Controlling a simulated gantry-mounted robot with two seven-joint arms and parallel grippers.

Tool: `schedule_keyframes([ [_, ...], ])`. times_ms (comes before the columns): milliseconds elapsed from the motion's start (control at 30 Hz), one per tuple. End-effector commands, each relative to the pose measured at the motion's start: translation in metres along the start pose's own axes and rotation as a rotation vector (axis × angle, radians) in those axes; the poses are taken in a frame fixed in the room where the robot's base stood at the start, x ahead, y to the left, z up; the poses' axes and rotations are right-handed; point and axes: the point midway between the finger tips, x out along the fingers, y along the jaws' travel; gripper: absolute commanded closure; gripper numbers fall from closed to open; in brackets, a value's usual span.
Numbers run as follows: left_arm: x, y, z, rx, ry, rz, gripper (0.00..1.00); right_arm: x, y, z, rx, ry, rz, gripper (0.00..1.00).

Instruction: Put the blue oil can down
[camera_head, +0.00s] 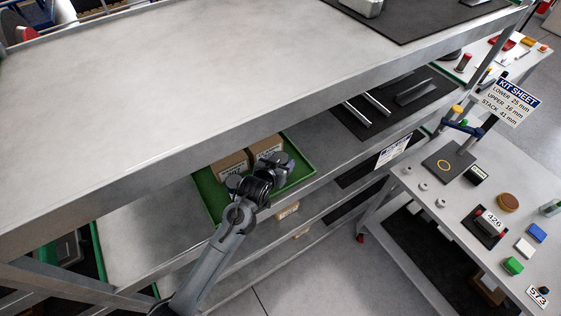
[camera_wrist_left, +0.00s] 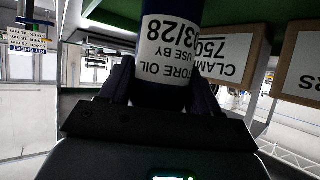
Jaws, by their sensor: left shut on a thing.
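My left gripper (camera_head: 281,166) reaches in over the green tray (camera_head: 213,204) on the shelf below the top deck. In the left wrist view it is shut on the blue oil can (camera_wrist_left: 172,50), with a finger on each side. The can is dark blue with a white label reading "STORE OIL USE BY 03/28", upside down in that view. In the head view the gripper and wrist largely hide the can. Whether its base touches the tray cannot be told. My right gripper is not in view.
Two brown boxes stand in the tray, a left box (camera_head: 231,166) and a right box (camera_head: 264,147), close beside the gripper. The top shelf (camera_head: 130,95) overhangs the tray's back. A grey worktable (camera_head: 455,185) with small parts stands at the right.

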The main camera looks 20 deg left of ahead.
Motion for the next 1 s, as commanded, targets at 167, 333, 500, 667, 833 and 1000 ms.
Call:
schedule_keyframes([
  [167,0.001,0.0,0.002,0.0,-0.001,0.0,0.22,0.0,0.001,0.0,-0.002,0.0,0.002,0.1],
  [333,0.001,0.0,0.002,0.0,-0.001,0.0,0.12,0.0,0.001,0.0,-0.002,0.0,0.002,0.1],
  [500,0.001,0.0,0.001,0.0,0.0,0.0,0.12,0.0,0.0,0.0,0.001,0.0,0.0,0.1],
  [667,-0.004,0.0,-0.001,0.0,0.001,0.0,0.12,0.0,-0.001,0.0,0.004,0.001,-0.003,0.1],
  [833,-0.023,0.0,0.0,0.001,0.001,0.0,0.12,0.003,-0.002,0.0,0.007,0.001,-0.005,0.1],
  [1000,-0.052,0.0,0.0,0.0,0.001,0.0,0.12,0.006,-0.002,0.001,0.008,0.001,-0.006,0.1],
])
